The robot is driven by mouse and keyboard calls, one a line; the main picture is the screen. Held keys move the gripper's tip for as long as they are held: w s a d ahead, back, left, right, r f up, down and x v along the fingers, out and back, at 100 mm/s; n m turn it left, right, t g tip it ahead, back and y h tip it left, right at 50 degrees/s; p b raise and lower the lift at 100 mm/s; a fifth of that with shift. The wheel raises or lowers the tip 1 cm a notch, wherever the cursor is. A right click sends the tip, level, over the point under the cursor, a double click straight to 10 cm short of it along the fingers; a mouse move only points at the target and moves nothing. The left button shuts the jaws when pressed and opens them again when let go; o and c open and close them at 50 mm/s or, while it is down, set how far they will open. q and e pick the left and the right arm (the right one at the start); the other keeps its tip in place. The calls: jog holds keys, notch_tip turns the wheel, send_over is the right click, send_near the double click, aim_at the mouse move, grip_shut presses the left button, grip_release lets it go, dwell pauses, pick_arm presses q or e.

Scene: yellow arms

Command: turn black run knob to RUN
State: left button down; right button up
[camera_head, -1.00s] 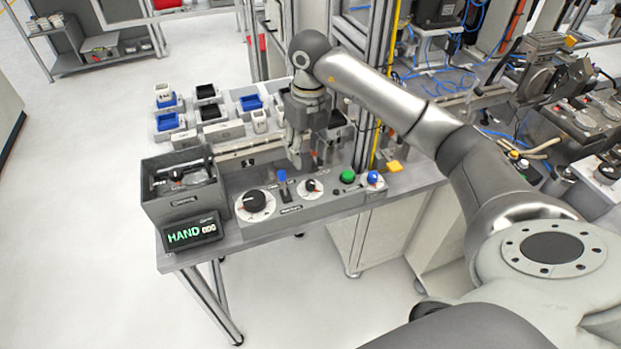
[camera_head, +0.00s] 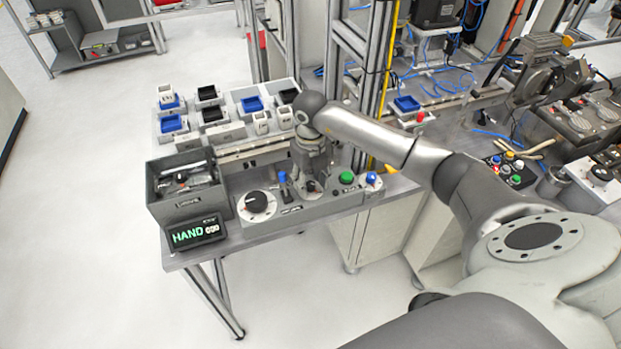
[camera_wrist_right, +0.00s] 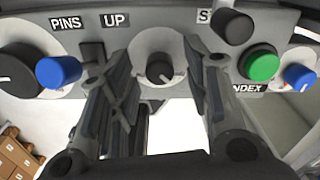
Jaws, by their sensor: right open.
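The small black knob (camera_wrist_right: 160,72) sits on a white round dial on the grey control panel (camera_head: 335,204), and the right wrist view shows it between the fingers. In the head view my right gripper (camera_head: 311,182) is down at this knob and mostly hides it. My right gripper also shows in the right wrist view (camera_wrist_right: 160,62), open, with one finger on each side of the knob; contact cannot be made out. A display (camera_head: 197,233) at the front left of the table reads HAND. My left gripper is not in view.
A larger black knob (camera_head: 257,202) and a blue-topped lever (camera_head: 282,178) stand left of the gripper. A green button (camera_head: 346,178) and a blue knob (camera_head: 372,179) are close on the right. A grey bin (camera_head: 188,208) and several small trays lie left and behind.

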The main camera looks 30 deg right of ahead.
grip_shut()
jog(key=shift+m, duration=0.3)
jog(key=m+b, duration=0.1)
jog(key=m, duration=0.6)
jog(key=shift+m, duration=0.4)
jog(key=m, duration=0.4)
jog(key=shift+w+m, duration=0.1)
jog(key=shift+m, duration=0.2)
jog(key=m, duration=0.4)
jog(key=shift+m, duration=0.4)
